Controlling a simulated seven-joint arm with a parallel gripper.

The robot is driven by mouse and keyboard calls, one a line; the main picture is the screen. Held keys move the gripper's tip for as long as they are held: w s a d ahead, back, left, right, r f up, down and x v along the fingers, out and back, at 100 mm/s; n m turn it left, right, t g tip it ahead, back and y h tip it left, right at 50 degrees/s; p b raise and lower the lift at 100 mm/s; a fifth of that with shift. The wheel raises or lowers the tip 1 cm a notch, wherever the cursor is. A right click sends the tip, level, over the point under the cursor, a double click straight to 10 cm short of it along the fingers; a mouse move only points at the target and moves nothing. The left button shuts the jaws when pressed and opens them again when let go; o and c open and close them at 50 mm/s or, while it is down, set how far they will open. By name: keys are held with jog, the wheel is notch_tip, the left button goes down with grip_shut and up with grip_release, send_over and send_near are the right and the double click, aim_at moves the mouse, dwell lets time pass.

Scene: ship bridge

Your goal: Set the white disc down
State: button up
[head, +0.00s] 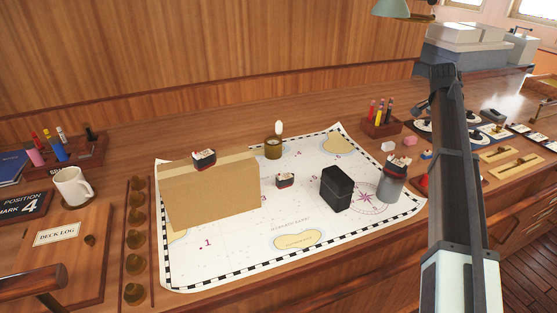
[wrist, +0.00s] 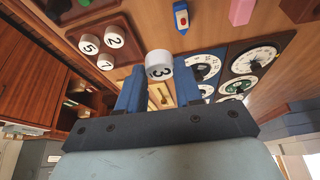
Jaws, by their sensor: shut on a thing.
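In the wrist view, a white disc (wrist: 159,64) marked with a black 3 is between the blue fingertips of my gripper (wrist: 159,84). My gripper is shut on it, and the disc's numbered face shows. It appears to be held above the counter; the exact gap is hard to tell. A dark red tray (wrist: 108,22) at the upper left holds other white discs, marked 5 (wrist: 88,43), 2 (wrist: 113,36) and 7 (wrist: 105,62). In the head view, my arm runs up the right side, and the held disc cannot be made out.
Round dials (wrist: 203,69) lie right of the disc in the wrist view. A small blue-and-white thing (wrist: 181,17) lies above it.

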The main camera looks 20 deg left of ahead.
jog(key=s+a+n, duration=0.2)
jog(key=s+a, duration=0.3)
jog(key=a, duration=1.1)
jog(key=s+a+n+t+y, duration=0.1)
jog(key=s+a, duration=0.4)
jog(key=a, duration=1.1)
jog(key=s+a+n+y, duration=0.1)
jog(key=s+a+n, duration=0.3)
jog(key=a, duration=1.3)
jog(key=shift+s+r, duration=0.1)
jog(key=shift+s, duration=1)
jog(key=s+a+n+y, duration=0.1)
jog(key=s+a+n, duration=0.1)
jog(key=s+a, duration=0.8)
jog(key=shift+m+t, duration=0.3)
jog(key=shift+m, duration=0.1)
jog(key=shift+w+a+f, duration=0.1)
jog(key=shift+w+f, duration=0.15)
jog(key=shift+f, duration=1.4)
jog(key=shift+w+a+f, duration=0.1)
jog(key=shift+w+f, duration=0.1)
jog(key=shift+f, duration=1.45)
jog(key=shift+w+a+f, duration=0.1)
jog(key=shift+w+f, duration=0.15)
jog(key=shift+f, duration=1.4)
jog(key=o, duration=1)
jog(key=shift+f, duration=0.1)
